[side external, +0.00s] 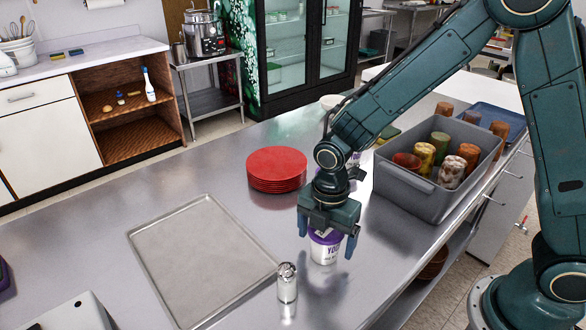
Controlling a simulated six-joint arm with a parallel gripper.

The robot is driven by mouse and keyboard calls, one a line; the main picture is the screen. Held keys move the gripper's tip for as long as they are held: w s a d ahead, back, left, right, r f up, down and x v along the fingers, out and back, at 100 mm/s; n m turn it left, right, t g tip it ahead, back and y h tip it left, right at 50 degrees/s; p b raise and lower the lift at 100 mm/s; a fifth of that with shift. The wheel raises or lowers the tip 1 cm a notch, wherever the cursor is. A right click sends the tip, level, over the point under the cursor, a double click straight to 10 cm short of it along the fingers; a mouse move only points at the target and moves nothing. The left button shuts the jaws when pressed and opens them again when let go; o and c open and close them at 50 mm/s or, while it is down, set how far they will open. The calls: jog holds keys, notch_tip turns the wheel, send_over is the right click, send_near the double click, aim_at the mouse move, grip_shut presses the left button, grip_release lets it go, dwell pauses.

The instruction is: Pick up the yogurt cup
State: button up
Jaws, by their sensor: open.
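The yogurt cup (323,251) is white with a purple top band and dark lettering. It stands upright on the steel counter, right of the middle of the side external view. My gripper (326,246) points down over the cup. Its fingers are open, one on the left of the cup and one on the right. The right finger reaches down beside the cup wall. Whether either finger touches the cup cannot be told. The palm hides the top of the cup.
A metal shaker (287,283) stands close in front of the cup. A stack of red plates (277,167) is behind, and a grey tray (200,262) lies left. A grey bin (412,192) of several colored cups stands right. Bare counter (120,212) lies at the left.

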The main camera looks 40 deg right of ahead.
jog(key=c, duration=1)
jog(key=shift+c, duration=0.2)
notch_tip(320, 180, up, 20)
dwell(0.6)
